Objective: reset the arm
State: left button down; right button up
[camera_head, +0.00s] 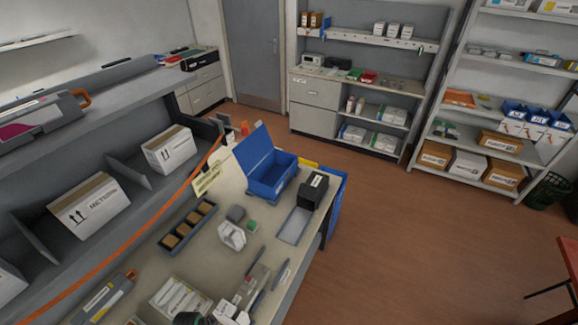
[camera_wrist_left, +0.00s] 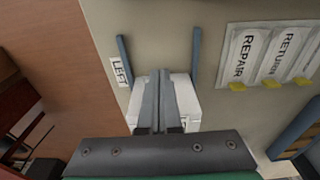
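My left gripper (camera_wrist_left: 160,75) fills the middle of the left wrist view, its two grey fingers side by side with almost no gap. A white object (camera_wrist_left: 184,85) lies behind and below the fingers, partly hidden by them; I cannot tell whether they touch it. In the head view only a dark part at the bottom edge seems to be my left gripper. My right gripper is in neither view.
The workbench (camera_head: 215,275) holds an open blue box (camera_head: 272,178), a black device (camera_head: 312,190), a compartment tray (camera_head: 188,226) and a white-and-grey item (camera_head: 232,235). Shelves with cartons (camera_head: 90,205) line the left. The brown floor (camera_head: 420,240) to the right is mostly clear.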

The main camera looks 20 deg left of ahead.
pick_arm(q)
jog(key=shift+r+p, duration=0.4)
jog(key=shift+r, duration=0.5)
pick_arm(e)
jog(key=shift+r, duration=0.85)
